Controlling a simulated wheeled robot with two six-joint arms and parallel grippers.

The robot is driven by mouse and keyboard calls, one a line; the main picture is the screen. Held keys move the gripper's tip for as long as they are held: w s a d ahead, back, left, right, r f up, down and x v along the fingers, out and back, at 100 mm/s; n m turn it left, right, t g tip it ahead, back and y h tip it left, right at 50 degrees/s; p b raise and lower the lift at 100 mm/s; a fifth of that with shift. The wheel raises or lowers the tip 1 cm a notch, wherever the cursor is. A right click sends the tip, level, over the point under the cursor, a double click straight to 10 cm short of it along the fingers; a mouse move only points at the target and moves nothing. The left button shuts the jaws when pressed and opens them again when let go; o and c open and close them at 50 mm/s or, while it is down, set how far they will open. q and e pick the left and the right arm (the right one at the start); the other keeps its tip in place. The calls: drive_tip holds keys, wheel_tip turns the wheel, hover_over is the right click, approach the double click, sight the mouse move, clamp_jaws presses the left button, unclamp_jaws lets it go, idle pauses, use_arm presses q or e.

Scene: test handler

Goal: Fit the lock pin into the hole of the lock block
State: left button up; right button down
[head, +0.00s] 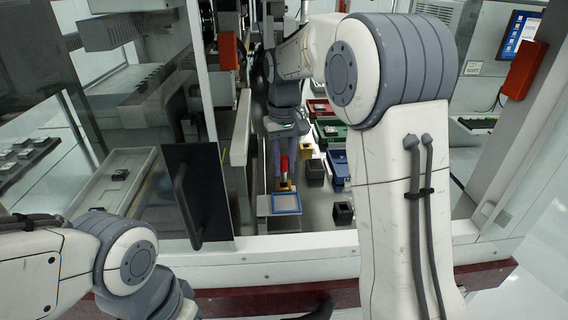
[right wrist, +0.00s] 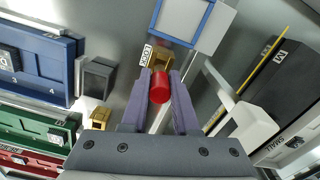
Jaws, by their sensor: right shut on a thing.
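The lock pin (right wrist: 160,88) is a red cylinder between the purple fingers of my right gripper (right wrist: 160,76), which is shut on it. In the head view the red pin (head: 284,165) hangs upright under my right arm. The lock block (right wrist: 160,57) is yellow, with a LOCK label beside it, and lies just beyond the fingertips in the wrist view. In the head view the yellow block (head: 284,186) shows just below the pin. The hole is hidden, and I cannot tell whether the pin touches the block. My left gripper is not in view; only its arm shows at lower left.
A blue-framed tray (head: 286,212) lies in front of the lock block. A dark block (head: 315,173) and another yellow block (right wrist: 100,117) stand to one side. Blue (right wrist: 38,62), green and red bins line that side. A door panel with a handle (head: 196,195) stands left.

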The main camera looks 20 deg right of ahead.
sight(284, 170)
drive_tip(key=shift+p, duration=0.5)
idle(0.5)
drive_tip(key=shift+f+b, duration=0.9)
drive_tip(key=shift+f, duration=0.65)
drive_tip(key=c, duration=0.6)
unclamp_jaws()
drive_tip(key=shift+r, duration=0.15)
wheel_tip(284, 170, up, 10)
drive_tip(key=shift+r+b, duration=0.1)
drive_tip(key=shift+b, duration=0.25)
